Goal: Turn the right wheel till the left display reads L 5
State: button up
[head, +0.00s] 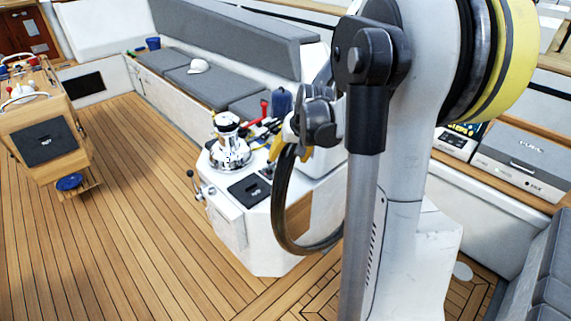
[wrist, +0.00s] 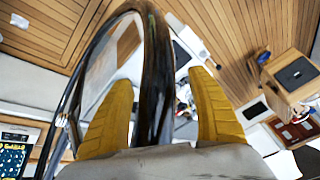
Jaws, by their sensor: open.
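A dark wheel (head: 281,222) stands on the side of the white console, seen nearly edge-on and partly hidden by my arm. Its rim (wrist: 155,85) runs up through the wrist view. My gripper (wrist: 160,76) has its two yellow fingers apart, with the rim between them, closer to the left finger; I cannot tell whether they touch. In the head view my gripper (head: 290,152) is at the top of the wheel. A lit display (head: 463,131) with yellow characters is partly hidden behind my arm. A display also shows in the wrist view (wrist: 14,150); its reading is illegible.
The white console (head: 228,212) carries a chrome winch (head: 229,142) and several levers close to my gripper. Grey-cushioned benches (head: 205,80) line the back. A wooden table (head: 45,130) stands at left. The teak floor (head: 135,200) between is clear.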

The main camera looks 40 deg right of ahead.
jog(key=x, duration=0.4)
jog(key=shift+w+d+f+b, duration=0.1)
jog(key=shift+f+b, duration=0.2)
jog(key=shift+f, duration=0.05)
